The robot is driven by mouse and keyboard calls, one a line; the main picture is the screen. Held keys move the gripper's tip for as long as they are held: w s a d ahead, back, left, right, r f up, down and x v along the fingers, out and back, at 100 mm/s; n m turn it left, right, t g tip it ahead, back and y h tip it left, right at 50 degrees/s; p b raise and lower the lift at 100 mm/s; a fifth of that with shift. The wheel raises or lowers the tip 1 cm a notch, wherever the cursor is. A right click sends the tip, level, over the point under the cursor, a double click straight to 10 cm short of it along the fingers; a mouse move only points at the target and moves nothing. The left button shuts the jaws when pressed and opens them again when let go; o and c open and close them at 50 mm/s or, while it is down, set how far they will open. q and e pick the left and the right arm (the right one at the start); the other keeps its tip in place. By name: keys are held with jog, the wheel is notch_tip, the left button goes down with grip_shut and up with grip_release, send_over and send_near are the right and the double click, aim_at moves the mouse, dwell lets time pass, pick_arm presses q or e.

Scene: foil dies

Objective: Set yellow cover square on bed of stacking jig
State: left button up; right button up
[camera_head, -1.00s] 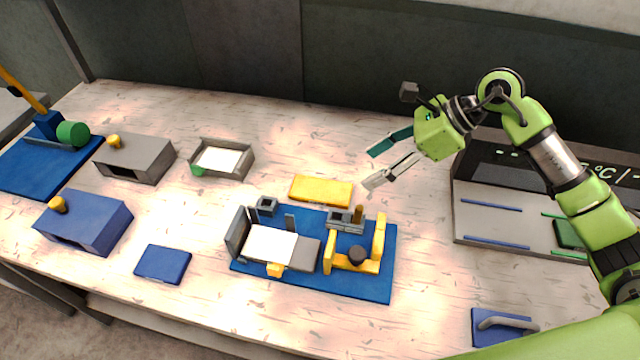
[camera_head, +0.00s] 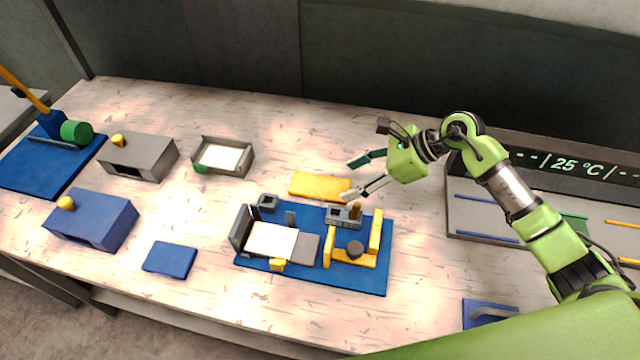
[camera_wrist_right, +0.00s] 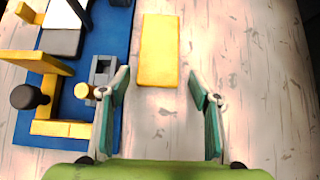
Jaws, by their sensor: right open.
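The yellow cover (camera_head: 318,185) is a flat rectangular slab lying on the table just behind the stacking jig. It also shows in the right wrist view (camera_wrist_right: 159,50), ahead of the fingers and left of the middle of the gap. The stacking jig has a blue base (camera_head: 350,277). Its bed carries a white sheet (camera_head: 268,240) beside a grey block, with a dark wall at the left. My right gripper (camera_head: 354,177) is open and empty, just right of the cover and above the table. It also shows in the right wrist view (camera_wrist_right: 163,83). My left gripper is not in view.
A yellow frame with a dark knob (camera_head: 355,249) and a grey block with a post (camera_head: 344,215) stand on the jig. A grey tray (camera_head: 236,170) holds white sheets. A blue pad (camera_head: 169,260) lies left. A grey panel (camera_head: 475,225) stands right. Table behind the cover is clear.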

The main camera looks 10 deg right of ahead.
aim_at(332, 187)
jog(key=p+x, duration=0.2)
jog(key=x, duration=0.2)
jog(key=shift+a, duration=0.2)
jog(key=shift+a+f, duration=0.15)
jog(key=shift+f, duration=0.15)
jog(key=c, duration=1)
jog(key=shift+r, duration=0.15)
